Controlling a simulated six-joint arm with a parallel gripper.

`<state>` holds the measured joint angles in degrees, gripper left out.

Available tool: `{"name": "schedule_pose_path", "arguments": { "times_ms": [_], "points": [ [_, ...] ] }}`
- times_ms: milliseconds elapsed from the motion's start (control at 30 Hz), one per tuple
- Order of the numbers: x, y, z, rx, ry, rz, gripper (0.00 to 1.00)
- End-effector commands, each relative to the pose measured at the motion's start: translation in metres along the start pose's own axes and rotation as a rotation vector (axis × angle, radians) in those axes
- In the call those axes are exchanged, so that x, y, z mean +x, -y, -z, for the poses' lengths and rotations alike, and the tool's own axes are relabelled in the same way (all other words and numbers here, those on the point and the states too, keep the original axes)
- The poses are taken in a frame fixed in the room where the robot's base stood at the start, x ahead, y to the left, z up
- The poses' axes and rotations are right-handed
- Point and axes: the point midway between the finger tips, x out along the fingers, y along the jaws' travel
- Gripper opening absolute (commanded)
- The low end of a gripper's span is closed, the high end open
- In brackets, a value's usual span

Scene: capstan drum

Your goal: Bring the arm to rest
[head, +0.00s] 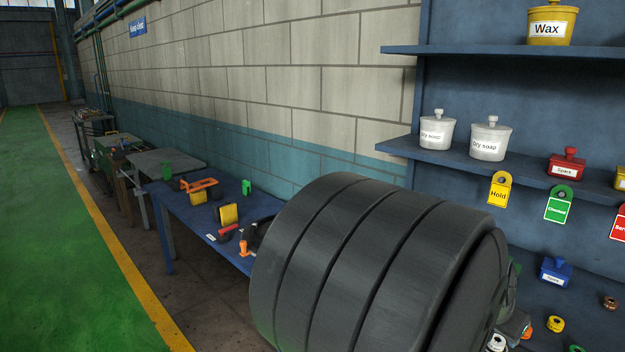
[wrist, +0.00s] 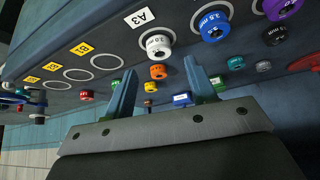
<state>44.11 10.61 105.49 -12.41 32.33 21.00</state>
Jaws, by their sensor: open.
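My gripper (wrist: 158,82) shows in the wrist view with its two blue-grey fingers well apart. I see nothing held between them. A white ring-shaped piece (wrist: 157,44) at the label A3 and an orange one (wrist: 158,72) show beyond the fingertips. Whether the fingers touch anything cannot be told. In the head view I cannot make out my gripper for certain. The big dark grooved drum (head: 345,265) fills the lower middle there and hides part of what lies behind it.
A blue board (wrist: 60,100) carries yellow labels, white circles and several coloured ring pieces. In the head view, a shelf (head: 465,167) with labelled pots and hanging tags stands at right. A blue bench (head: 192,222) with tools runs along the wall. The green floor (head: 70,260) at left is clear.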

Motion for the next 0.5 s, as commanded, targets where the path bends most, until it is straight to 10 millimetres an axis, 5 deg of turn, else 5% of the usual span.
{"name": "schedule_pose_path", "arguments": {
  "times_ms": [433,500],
  "points": [
    [-0.074,0.0,0.001,0.001,-0.004,0.002,0.52],
    [-0.065,0.0,-0.001,0.0,0.006,-0.001,0.52]
  ]
}}
